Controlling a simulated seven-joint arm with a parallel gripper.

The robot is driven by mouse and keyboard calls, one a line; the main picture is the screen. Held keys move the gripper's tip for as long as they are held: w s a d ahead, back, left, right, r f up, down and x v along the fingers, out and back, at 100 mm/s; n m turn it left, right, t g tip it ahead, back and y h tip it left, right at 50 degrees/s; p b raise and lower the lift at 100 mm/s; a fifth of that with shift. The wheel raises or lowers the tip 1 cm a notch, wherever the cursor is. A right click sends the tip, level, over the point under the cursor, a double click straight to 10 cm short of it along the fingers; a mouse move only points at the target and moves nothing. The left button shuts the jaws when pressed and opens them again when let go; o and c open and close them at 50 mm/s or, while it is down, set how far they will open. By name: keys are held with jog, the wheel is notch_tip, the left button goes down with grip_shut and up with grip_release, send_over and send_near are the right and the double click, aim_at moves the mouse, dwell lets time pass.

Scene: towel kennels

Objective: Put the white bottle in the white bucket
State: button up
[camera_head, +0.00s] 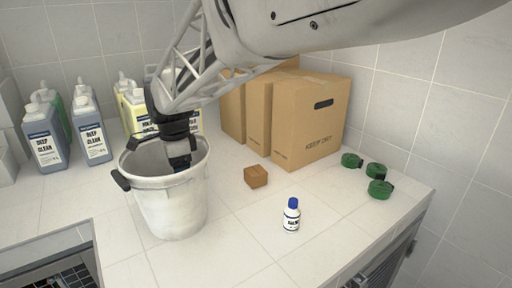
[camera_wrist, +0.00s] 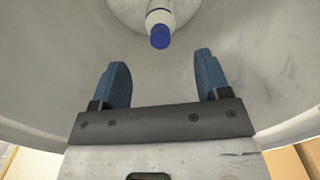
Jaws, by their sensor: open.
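The white bucket (camera_head: 172,210) stands upright on the tiled counter at the left centre, with dark handle mounts at its rim. My gripper (camera_head: 180,163) reaches down into its mouth. In the wrist view my gripper (camera_wrist: 160,78) has its two blue fingers wide apart with nothing between them. A white bottle with a blue cap (camera_wrist: 160,22) is inside the bucket, beyond the fingertips and apart from them; its far end is cut off by the frame. Another small white bottle (camera_head: 291,217) with a blue cap and dark lettering stands upright on the counter, right of the bucket.
A small brown box (camera_head: 256,177) lies between the bucket and the cardboard boxes (camera_head: 308,120). Green strap rolls (camera_head: 378,189) lie at the right. Grey-blue jugs (camera_head: 93,135) and yellow jugs (camera_head: 133,112) stand behind. The front counter is clear.

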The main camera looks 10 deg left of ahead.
jog(key=shift+r, duration=1.55)
